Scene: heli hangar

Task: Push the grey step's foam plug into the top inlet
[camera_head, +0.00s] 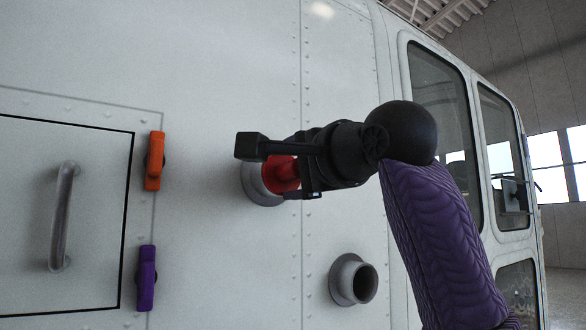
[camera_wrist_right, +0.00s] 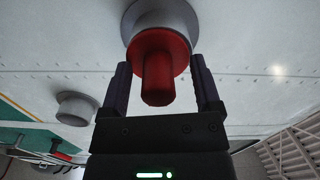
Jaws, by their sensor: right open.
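A red plug (camera_head: 281,174) sits in the mouth of the grey top inlet (camera_head: 251,186) on the white helicopter side. In the right wrist view, the plug (camera_wrist_right: 157,82) shows a round flange and a stubby handle pointing at me, with the inlet's ring (camera_wrist_right: 178,13) behind it. How deep the plug sits is unclear. My right gripper (camera_head: 280,168) is open, with one finger on each side of the plug's handle; gaps show on both sides in the wrist view. The grey step and my left gripper are not in view.
A second grey inlet (camera_head: 355,280) below and right is open and empty. To the left are a hatch with a grey handle (camera_head: 64,215), an orange latch (camera_head: 155,161) and a purple latch (camera_head: 147,278). Cabin windows (camera_head: 445,125) are at the right.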

